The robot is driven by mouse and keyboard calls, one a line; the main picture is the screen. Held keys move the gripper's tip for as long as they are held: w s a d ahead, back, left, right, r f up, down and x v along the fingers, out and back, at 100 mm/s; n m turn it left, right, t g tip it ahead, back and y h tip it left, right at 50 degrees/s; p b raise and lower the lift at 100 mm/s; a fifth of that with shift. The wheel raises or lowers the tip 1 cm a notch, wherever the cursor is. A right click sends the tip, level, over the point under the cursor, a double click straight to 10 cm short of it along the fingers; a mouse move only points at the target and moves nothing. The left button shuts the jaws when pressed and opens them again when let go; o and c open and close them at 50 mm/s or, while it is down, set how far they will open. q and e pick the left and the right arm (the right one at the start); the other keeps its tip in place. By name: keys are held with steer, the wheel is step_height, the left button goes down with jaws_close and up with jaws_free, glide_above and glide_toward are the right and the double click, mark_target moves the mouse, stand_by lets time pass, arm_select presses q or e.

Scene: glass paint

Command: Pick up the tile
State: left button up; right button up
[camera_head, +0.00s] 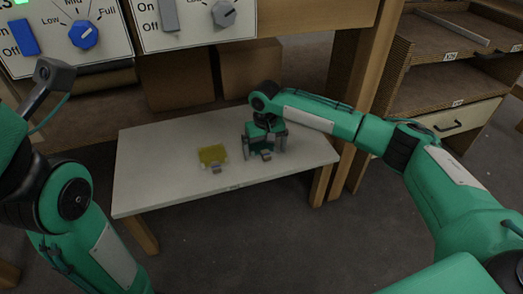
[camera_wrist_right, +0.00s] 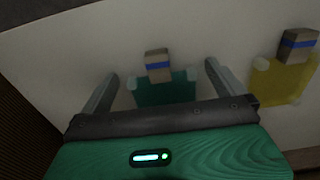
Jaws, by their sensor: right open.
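My right gripper (camera_head: 265,148) is open above the white table, pointing down. In the right wrist view its two fingers (camera_wrist_right: 165,90) stand either side of a green tile (camera_wrist_right: 165,90), apart from it. A small block with a blue stripe (camera_wrist_right: 158,65) is at that tile's edge; it also shows in the head view (camera_head: 266,155). A yellow tile (camera_head: 212,154) lies to the left of the gripper, with a similar block (camera_head: 216,169) at its front edge. The yellow tile also shows at the right of the wrist view (camera_wrist_right: 288,82). My left gripper is out of view.
The white table (camera_head: 155,180) has free room left of the yellow tile. Behind it stand panels with a blue knob (camera_head: 83,34) and a grey knob (camera_head: 224,14), above cardboard boxes (camera_head: 178,80). A shelf unit with a drawer (camera_head: 455,125) stands at the right.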

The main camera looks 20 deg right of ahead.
steer(key=c, duration=1)
